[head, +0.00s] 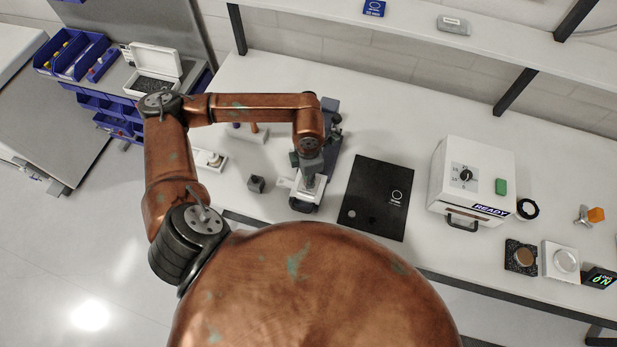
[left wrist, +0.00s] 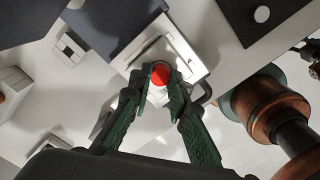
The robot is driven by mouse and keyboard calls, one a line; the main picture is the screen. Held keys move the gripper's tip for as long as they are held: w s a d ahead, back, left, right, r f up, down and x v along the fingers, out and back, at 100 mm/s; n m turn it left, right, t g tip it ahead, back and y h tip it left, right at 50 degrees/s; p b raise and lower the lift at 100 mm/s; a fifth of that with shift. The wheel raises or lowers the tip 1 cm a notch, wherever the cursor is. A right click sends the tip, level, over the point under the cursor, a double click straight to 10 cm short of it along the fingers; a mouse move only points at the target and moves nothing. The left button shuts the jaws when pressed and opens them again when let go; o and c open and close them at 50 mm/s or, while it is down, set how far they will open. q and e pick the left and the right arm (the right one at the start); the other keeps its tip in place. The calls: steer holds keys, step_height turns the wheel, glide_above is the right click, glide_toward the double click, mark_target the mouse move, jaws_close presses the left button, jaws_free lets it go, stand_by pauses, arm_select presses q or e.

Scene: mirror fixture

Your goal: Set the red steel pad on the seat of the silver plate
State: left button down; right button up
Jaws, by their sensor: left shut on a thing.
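The red steel pad (left wrist: 160,75) shows in the left wrist view as a round red face between the fingertips of my left gripper (left wrist: 160,79). The gripper is shut on it. The silver plate (left wrist: 186,54) is a pale square piece just beyond the pad in that view. In the head view my left gripper (head: 309,178) points down over the plate (head: 304,194) and hides the pad and part of the plate. I cannot tell whether the pad touches the plate. My right gripper does not show clearly in either view.
A black board (head: 375,200) lies just right of the plate. A small dark block (head: 256,184) stands to its left. Behind the gripper is a dark upright fixture (head: 331,135). A white box with a READY label (head: 472,180) stands further right.

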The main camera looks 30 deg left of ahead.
arm_select(q)
steer(key=shift+f, duration=0.15)
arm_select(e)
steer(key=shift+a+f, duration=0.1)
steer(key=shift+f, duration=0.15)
arm_select(q)
steer(key=c, duration=1.7)
jaws_free()
steer(key=shift+c, duration=0.2)
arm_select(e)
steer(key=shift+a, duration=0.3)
